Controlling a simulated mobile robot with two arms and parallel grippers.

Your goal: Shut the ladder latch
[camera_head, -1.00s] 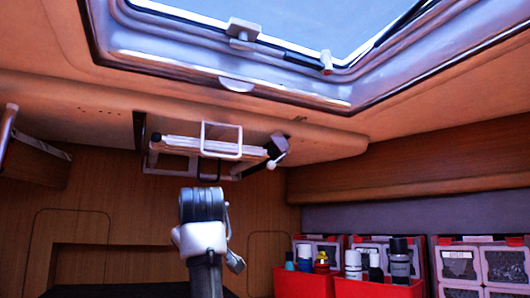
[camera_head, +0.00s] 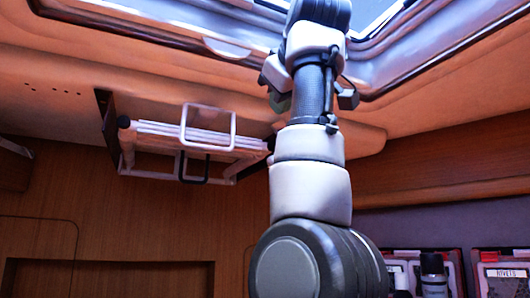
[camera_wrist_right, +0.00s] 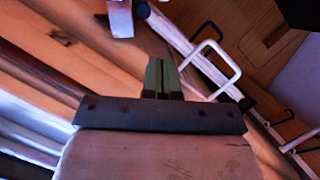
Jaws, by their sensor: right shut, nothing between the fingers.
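The folded ladder (camera_head: 155,150) hangs under the ceiling, left of my right arm. A white wire loop (camera_head: 234,128) and a black loop (camera_head: 194,181) are on it. The ladder's right end, where the latch parts sit, is mostly hidden by my arm; I cannot tell the latch's state. My right gripper (camera_head: 278,103) is raised near the ceiling and partly hidden by its own wrist. In the right wrist view its green fingers (camera_wrist_right: 162,76) are together and empty. The white loop (camera_wrist_right: 212,65) shows just right of them, apart in the picture. My left gripper is not in view.
The framed roof hatch (camera_head: 225,45) is close above my right arm. A wooden beam (camera_head: 455,172) runs along the right wall. Bottles (camera_head: 432,275) and a labelled case (camera_head: 503,275) stand low at right. The space below the ladder is clear.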

